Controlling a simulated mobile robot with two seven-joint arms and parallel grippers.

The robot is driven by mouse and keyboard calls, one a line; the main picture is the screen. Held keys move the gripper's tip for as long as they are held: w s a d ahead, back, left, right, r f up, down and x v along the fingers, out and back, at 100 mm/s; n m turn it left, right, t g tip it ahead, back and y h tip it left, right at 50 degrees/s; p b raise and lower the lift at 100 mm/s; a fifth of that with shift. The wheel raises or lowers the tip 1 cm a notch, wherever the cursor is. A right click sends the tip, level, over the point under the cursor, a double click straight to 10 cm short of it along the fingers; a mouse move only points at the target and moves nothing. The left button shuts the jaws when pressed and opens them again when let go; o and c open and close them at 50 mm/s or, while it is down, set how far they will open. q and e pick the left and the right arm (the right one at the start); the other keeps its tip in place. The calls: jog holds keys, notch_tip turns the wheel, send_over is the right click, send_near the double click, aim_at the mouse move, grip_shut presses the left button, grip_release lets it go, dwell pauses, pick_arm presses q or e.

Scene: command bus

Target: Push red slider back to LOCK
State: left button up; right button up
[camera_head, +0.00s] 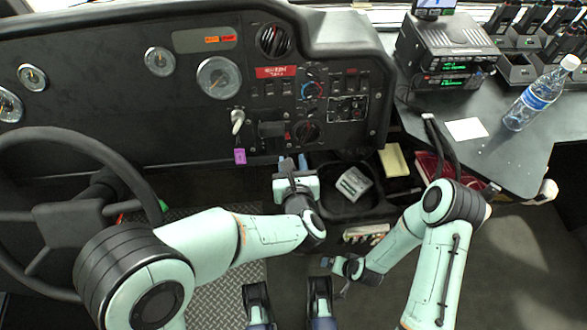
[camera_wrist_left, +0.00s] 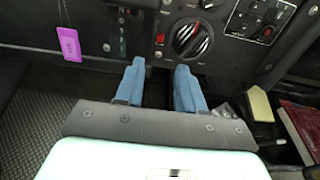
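On the lower dashboard, a small red piece (camera_head: 287,136) sits beside a dark recessed plate (camera_head: 270,130); it may be the red slider. In the left wrist view, a red piece (camera_wrist_left: 160,38) shows just above the fingers, beside a marked vertical track (camera_wrist_left: 122,35). I cannot read LOCK there. My left gripper (camera_head: 290,163) is below the dashboard's lower edge, fingers pointing up toward the panel. In the wrist view the left gripper (camera_wrist_left: 158,72) has its blue fingers apart with nothing between them. My right gripper (camera_head: 335,275) is low near the floor, away from the panel.
A purple tag (camera_head: 240,156) hangs below a white lever (camera_head: 238,121), left of the gripper. A black knob (camera_head: 307,131) is to the right. The steering wheel (camera_head: 75,210) is at left. A tray (camera_head: 345,205) with a grey item (camera_head: 353,184) lies right of the left gripper.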

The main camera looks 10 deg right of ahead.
pick_arm(q)
jog(key=shift+v, duration=1.55)
pick_arm(e)
jog(key=shift+s+a+r, duration=0.2)
jog(key=shift+s, duration=0.2)
